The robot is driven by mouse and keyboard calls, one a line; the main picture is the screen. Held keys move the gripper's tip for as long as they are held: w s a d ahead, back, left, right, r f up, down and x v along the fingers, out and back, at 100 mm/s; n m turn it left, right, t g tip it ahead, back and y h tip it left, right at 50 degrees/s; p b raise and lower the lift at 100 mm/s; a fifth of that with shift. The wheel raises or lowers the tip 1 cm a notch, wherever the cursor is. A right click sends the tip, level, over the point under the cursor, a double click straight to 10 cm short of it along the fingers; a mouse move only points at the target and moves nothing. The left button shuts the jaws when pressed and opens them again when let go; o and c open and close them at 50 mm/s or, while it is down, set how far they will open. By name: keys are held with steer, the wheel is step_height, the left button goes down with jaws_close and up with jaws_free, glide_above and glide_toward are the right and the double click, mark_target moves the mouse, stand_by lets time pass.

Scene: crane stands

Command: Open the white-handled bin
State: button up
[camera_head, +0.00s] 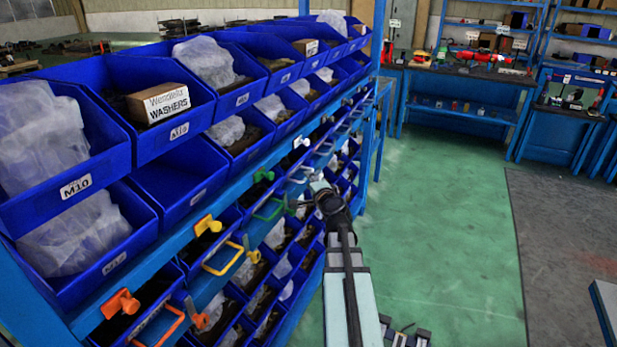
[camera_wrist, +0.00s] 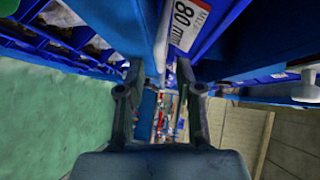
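The white-handled bin is one of the blue bins in the rack's lower rows. Its white handle (camera_head: 299,180) is beside my gripper (camera_head: 312,199) in the head view, partly hidden by it. In the wrist view a white bar, apparently the handle (camera_wrist: 162,42), runs down toward the space between the fingertips. A blue bin front beside it carries an "80 mm" label (camera_wrist: 188,24). My gripper (camera_wrist: 160,70) is open, with a clear gap between its fingers. I cannot tell whether a finger touches the handle.
Green (camera_head: 268,209), yellow (camera_head: 222,258) and orange (camera_head: 160,328) handles are nearer along the rack. A white knob (camera_head: 301,142) juts from the rail and also shows in the wrist view (camera_wrist: 305,86). Green floor (camera_head: 440,220) right of the rack is clear.

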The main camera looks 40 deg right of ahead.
steer(key=shift+x, duration=1.2)
jaws_close()
